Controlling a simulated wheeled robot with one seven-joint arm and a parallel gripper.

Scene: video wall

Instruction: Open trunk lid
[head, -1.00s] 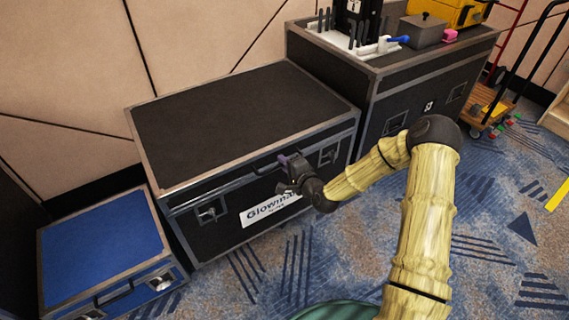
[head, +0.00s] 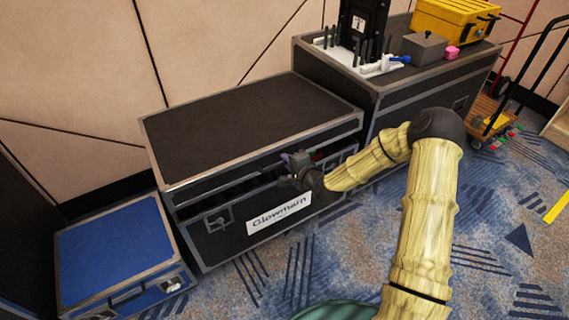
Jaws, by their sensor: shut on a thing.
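A black trunk with metal edges and a white label on its front stands against the wall in the head view. Its black lid (head: 250,118) is raised a little at the front, with a dark gap between lid and trunk body (head: 232,236). A little of the inside shows at the right of the gap, too small to make out. My gripper (head: 290,163) is at the middle of the lid's front edge, shut on the lid's handle. The handle is mostly hidden behind my gripper.
A blue case (head: 115,250) stands close to the trunk's left. A taller black case (head: 425,83) at the right carries a grey box (head: 424,48), a yellow case (head: 452,18) and other items. A hand cart (head: 490,122) stands farther right. Carpet in front is clear.

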